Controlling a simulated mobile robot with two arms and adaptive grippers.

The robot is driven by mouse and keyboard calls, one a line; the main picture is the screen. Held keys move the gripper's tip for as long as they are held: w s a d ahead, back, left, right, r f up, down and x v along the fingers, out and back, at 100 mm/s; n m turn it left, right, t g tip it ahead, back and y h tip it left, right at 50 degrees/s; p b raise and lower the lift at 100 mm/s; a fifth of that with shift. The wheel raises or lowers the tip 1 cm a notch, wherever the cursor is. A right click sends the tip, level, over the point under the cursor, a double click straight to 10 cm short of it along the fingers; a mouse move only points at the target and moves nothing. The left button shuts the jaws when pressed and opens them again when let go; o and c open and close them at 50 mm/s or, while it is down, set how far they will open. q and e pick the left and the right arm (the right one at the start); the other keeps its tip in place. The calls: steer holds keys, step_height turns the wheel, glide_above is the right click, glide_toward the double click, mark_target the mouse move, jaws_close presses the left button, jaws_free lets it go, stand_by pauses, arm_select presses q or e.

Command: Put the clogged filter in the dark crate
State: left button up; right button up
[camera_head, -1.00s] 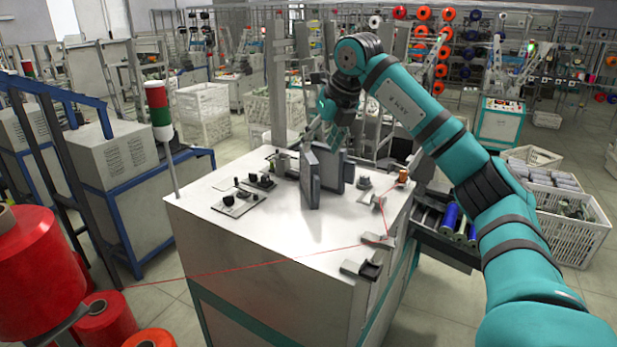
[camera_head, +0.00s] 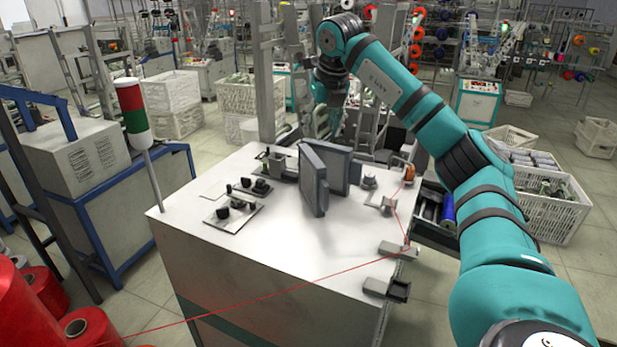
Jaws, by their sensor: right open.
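Two flat grey square panels stand upright on the white machine top, a nearer one (camera_head: 313,182) and one just behind it to the right (camera_head: 340,172). They look like filter panels or their frames; I cannot tell whether either is the clogged filter. My right gripper (camera_head: 318,127) is just beyond and above the panels, open, with its fingers small and partly lost against the racks behind. It holds nothing that I can see. My left gripper is out of view. I cannot make out a dark crate.
The white machine top (camera_head: 270,250) has free room in front of the panels. Black knobs (camera_head: 240,195) sit at its left and small brackets (camera_head: 388,288) at its right edge. A red thread crosses it. A red-green signal lamp (camera_head: 135,112) and white crates (camera_head: 550,210) stand around.

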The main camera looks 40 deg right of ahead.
mark_target(313, 157)
steer(key=p+x, duration=0.2)
steer(key=x, duration=0.6)
steer(key=shift+w+f, duration=0.3)
steer(key=shift+d+f, duration=0.1)
steer(key=p+x, duration=0.3)
steer(key=x, duration=0.1)
steer(key=shift+w+f, duration=0.15)
steer(key=shift+w, duration=0.1)
steer(key=shift+w+d+f, duration=0.15)
steer(key=shift+f, duration=0.1)
steer(key=shift+f, duration=0.25)
jaws_close()
